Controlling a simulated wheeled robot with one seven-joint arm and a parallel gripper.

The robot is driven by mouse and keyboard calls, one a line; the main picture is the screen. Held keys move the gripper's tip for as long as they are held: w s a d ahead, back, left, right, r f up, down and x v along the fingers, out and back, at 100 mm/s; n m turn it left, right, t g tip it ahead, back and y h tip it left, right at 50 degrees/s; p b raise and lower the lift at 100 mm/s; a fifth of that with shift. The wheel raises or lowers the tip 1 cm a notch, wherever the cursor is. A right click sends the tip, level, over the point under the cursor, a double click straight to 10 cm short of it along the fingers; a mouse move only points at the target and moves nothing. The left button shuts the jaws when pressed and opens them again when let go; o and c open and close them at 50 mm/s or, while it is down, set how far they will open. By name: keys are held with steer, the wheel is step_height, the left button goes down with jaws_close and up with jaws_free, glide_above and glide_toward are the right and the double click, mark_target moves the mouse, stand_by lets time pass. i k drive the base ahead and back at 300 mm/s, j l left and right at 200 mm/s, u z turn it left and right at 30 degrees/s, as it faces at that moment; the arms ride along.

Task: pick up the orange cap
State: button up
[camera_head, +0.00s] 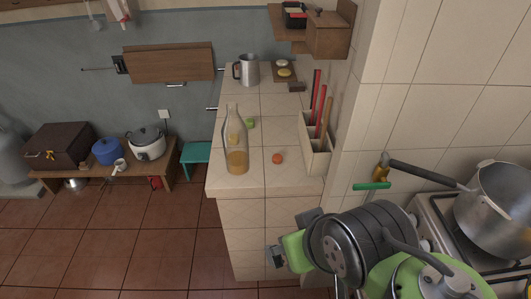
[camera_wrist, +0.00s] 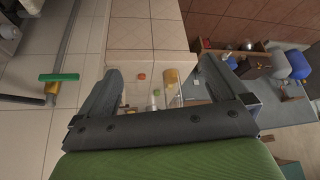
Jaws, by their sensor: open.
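The orange cap (camera_head: 277,158) is a small round piece lying on the tiled counter (camera_head: 262,181), right of the glass bottle and left of the cream utensil holder. It also shows in the wrist view (camera_wrist: 141,77), between the fingers in the picture but farther away on the counter. My gripper (camera_head: 287,236) is in front of the counter's near end, apart from the cap. In the wrist view my gripper (camera_wrist: 160,68) has its two dark fingers spread wide, with nothing held between them.
A bottle of amber liquid (camera_head: 237,160) and a small green piece (camera_head: 250,123) stand near the cap. The utensil holder (camera_head: 315,150) is against the wall at right. A metal jug (camera_head: 249,71) stands at the back. A stove with a large pot (camera_head: 497,212) is at right.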

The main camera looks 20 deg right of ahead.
mark_target(277, 158)
steer(key=i+j, duration=0.65)
steer(key=i+z, duration=0.05)
steer(key=i, duration=0.1)
